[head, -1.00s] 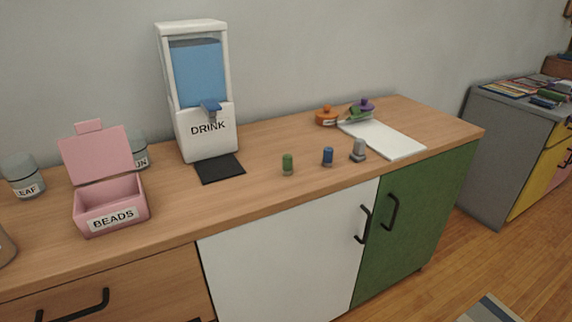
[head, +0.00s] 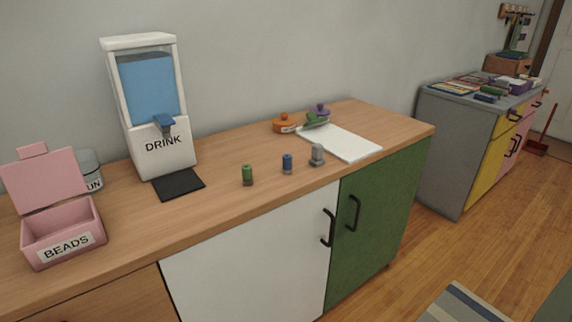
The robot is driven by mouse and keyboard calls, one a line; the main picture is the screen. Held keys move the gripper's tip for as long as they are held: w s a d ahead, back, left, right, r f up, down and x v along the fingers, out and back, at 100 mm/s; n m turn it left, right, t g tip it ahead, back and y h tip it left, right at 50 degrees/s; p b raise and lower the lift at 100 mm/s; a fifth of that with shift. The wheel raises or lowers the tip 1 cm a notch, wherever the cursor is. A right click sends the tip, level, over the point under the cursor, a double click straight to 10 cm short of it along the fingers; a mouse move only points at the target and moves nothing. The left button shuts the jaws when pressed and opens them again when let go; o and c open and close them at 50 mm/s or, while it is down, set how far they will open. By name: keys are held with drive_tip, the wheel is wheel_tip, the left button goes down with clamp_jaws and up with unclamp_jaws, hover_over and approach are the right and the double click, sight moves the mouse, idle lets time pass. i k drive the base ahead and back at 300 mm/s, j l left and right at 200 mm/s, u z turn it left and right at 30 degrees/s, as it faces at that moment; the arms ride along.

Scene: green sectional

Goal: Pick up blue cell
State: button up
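The blue cell (head: 287,163) is a small upright blue cylinder with a greyish base. It stands on the wooden countertop (head: 225,205), near the front edge and above the white cabinet door. A similar green cell (head: 247,174) stands to its left, and a small grey object (head: 317,154) stands to its right. The three stand apart from each other. My gripper is not in view.
A drink dispenser (head: 150,110) stands behind left on the counter, with a black mat (head: 178,184) before it. A pink BEADS box (head: 62,232) is open at far left. A white board (head: 340,142) and orange (head: 284,124) and purple (head: 321,110) lidded items lie behind right.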

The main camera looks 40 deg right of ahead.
sight(287, 158)
drive_tip(key=l+z, duration=0.1)
drive_tip(key=l, duration=0.65)
drive_tip(key=l+z, duration=0.1)
drive_tip(key=l, duration=0.6)
drive_tip(key=i+l, duration=0.15)
drive_tip(key=l, duration=0.6)
drive_tip(key=l+z, duration=0.15)
drive_tip(key=l, duration=0.55)
drive_tip(key=i+l+z, duration=0.1)
drive_tip(key=i, duration=0.3)
